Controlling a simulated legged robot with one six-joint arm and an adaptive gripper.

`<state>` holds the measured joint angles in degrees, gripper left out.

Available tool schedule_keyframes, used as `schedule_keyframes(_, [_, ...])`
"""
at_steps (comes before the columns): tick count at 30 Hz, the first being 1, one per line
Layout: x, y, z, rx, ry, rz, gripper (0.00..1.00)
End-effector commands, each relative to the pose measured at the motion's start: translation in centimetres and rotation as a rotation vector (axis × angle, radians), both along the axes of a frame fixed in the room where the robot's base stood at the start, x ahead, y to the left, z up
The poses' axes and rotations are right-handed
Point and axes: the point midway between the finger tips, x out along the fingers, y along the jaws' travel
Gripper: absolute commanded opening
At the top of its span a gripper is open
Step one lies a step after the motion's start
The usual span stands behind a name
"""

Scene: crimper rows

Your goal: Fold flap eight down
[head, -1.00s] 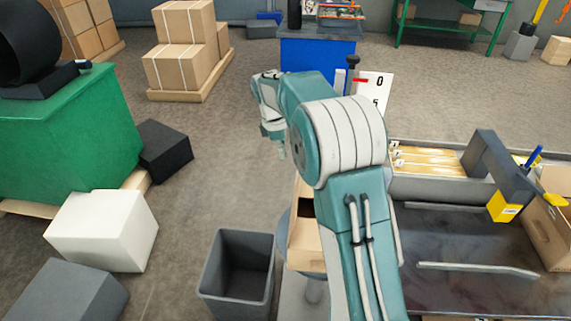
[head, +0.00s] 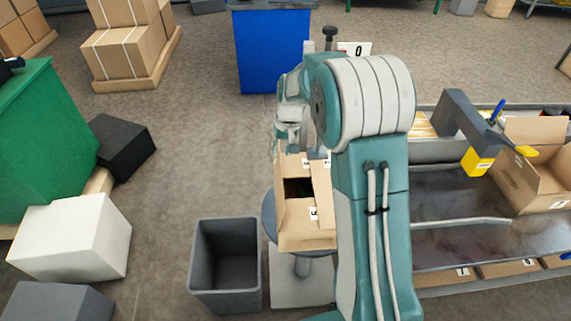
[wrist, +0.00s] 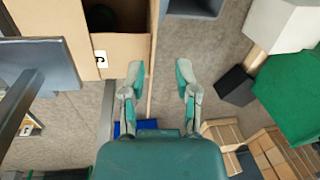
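An open cardboard box (head: 305,238) stands on a round grey stand in the head view, partly hidden behind my arm. Its dark opening shows, with small numbered labels on the flaps. I cannot read clearly which one is eight. The box also shows at the upper left of the wrist view (wrist: 118,52), with one label beside its opening. My gripper (wrist: 157,84) is open and empty, its two fingers well apart. A thin tan flap edge (wrist: 153,62) runs between the fingertips in the picture; I see no contact. In the head view my gripper is over the box's far end.
A grey bin (head: 226,265) stands left of the box. A dark conveyor bench (head: 460,245) with a grey and yellow arm and another open box (head: 530,180) is at the right. A blue cabinet (head: 272,50) stands behind. White and black blocks lie on the left.

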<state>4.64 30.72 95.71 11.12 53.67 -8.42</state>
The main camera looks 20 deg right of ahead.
Motion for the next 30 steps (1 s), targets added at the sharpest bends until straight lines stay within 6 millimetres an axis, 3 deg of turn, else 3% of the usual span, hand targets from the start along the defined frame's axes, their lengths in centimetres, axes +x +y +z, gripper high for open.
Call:
schedule_keyframes(3, [-0.4,0.0,-0.5,0.023,0.006,-0.111,0.4])
schedule_keyframes(8, [-0.5,0.0,-1.1,0.031,0.01,-0.153,0.4])
schedule_keyframes(21, [-0.2,1.2,-7.3,0.029,0.011,-0.149,0.4])
schedule_keyframes(30, [-0.2,1.3,-8.0,0.029,0.008,-0.147,0.4])
